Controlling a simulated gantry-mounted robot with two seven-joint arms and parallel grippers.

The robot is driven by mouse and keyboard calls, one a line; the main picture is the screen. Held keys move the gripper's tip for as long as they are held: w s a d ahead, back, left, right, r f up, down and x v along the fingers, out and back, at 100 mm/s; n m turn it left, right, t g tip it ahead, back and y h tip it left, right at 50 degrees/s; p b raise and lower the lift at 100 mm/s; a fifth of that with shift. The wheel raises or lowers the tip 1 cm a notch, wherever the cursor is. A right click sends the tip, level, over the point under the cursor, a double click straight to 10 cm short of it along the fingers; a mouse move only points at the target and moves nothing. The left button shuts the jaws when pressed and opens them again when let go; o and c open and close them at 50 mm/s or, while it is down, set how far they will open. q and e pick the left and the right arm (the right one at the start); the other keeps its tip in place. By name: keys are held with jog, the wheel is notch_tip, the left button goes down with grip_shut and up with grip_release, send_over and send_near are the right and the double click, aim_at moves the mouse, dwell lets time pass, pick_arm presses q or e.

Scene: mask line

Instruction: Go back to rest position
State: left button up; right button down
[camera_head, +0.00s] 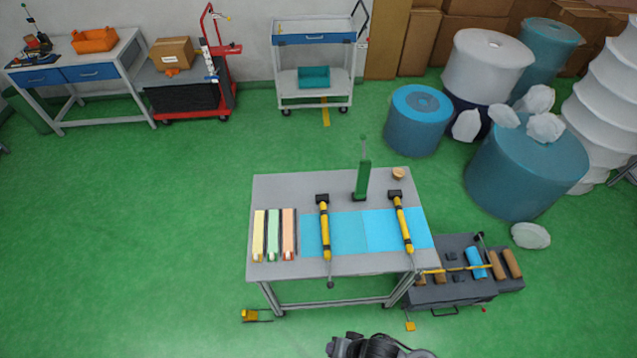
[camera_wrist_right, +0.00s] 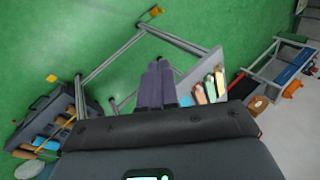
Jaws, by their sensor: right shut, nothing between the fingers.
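My right gripper (camera_head: 374,346) shows only in part at the bottom edge of the head view, in front of the table and clear of it. In the right wrist view its two dark fingers (camera_wrist_right: 157,84) lie together, shut with nothing between them. My left gripper is not in view. The grey work table (camera_head: 335,182) stands upright in the middle of the head view. On it lie blue mats (camera_head: 345,235), two yellow-and-black tools (camera_head: 325,228) (camera_head: 402,220) and yellow, green and orange strips (camera_head: 273,235). The task line names no object.
A green post (camera_head: 363,180) rises at the table's back. A dark cart (camera_head: 455,290) with rolls stands close at the table's right. Large blue rolls (camera_head: 525,170) and boxes fill the back right. The green floor at left and front is mostly free.

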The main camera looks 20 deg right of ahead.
jog(key=d+r+n+h, duration=0.4)
jog(key=d+r+n, duration=0.4)
jog(key=d+r, duration=0.5)
notch_tip(320, 180, up, 2)
jog(key=shift+n, duration=0.4)
